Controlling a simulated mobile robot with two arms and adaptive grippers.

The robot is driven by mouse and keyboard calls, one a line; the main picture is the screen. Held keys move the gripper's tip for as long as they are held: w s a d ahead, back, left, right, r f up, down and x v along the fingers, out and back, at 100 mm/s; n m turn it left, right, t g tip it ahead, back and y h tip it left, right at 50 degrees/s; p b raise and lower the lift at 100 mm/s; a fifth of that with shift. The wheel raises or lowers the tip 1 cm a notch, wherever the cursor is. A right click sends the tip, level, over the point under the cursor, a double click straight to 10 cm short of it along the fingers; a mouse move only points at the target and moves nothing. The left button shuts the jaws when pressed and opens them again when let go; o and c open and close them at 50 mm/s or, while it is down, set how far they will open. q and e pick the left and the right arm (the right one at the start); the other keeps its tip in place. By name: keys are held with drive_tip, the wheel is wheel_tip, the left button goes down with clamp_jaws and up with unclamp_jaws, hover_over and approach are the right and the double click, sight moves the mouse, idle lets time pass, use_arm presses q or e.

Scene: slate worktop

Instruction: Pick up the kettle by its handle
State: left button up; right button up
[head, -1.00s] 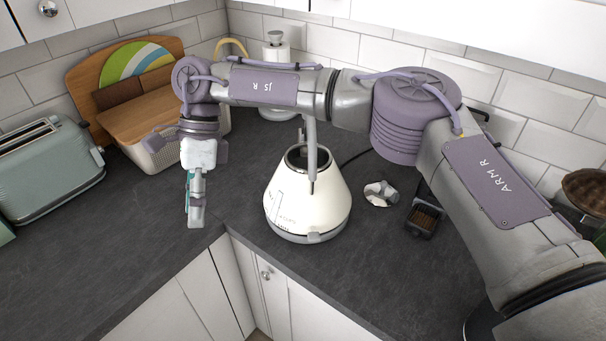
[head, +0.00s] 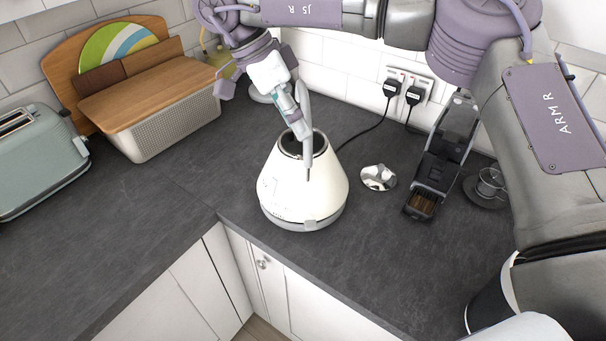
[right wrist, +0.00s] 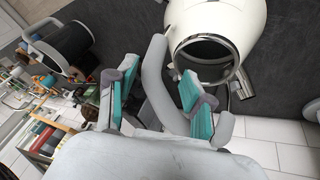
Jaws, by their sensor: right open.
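The kettle (head: 301,190) is a cream cone with a grey base and an open, dark top, upright on the slate worktop. Its grey handle (head: 308,150) rises over the opening on the near side; its upper part is partly covered by my gripper in the head view. My right gripper (head: 297,118) is open at the upper part of the handle. In the right wrist view the handle (right wrist: 155,80) passes between the two teal-padded fingers of my right gripper (right wrist: 158,98), with gaps visible. The kettle (right wrist: 222,25) lies beyond them. My left gripper is not in view.
A shiny metal piece (head: 378,177) and a black device (head: 440,160) stand right of the kettle. A cable runs behind to wall sockets (head: 405,88). A bread bin (head: 165,125) and toaster (head: 40,160) are at the left. The front left worktop is clear.

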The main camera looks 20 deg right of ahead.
sight(309, 141)
drive_tip(key=p+x, duration=0.2)
drive_tip(key=x, duration=0.2)
drive_tip(key=shift+s+d, duration=0.2)
drive_tip(key=shift+s, duration=0.05)
drive_tip(key=shift+d+f, duration=0.2)
drive_tip(key=shift+f, duration=0.25)
drive_tip(key=shift+a, duration=0.1)
drive_tip(key=shift+c, duration=1.4)
clamp_jaws()
drive_tip(key=shift+r, duration=0.1)
